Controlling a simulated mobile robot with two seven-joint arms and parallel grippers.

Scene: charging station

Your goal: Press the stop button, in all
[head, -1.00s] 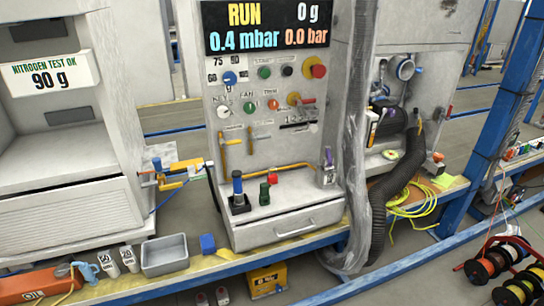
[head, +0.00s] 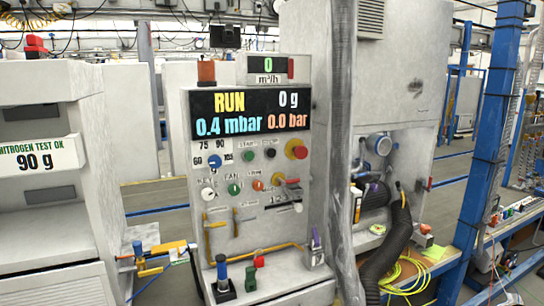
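The grey charging station panel (head: 205,120) stands in the middle of the head view. Its display (head: 250,112) reads RUN, 0 g, 0.4 mbar and 0.0 bar. Below it are a blue knob (head: 214,161), a green button (head: 248,155) and a black button (head: 271,153). The small labels above the two buttons look like START over the green and STOP over the black. Neither of my grippers shows in the head view.
Below the panel is a shelf with a blue-topped lever (head: 222,272), a green piece (head: 251,280) and a small red piece (head: 259,261). A wrapped vertical column (head: 342,130) and black corrugated hose (head: 392,250) stand to the right. A white cabinet (head: 45,220) is left.

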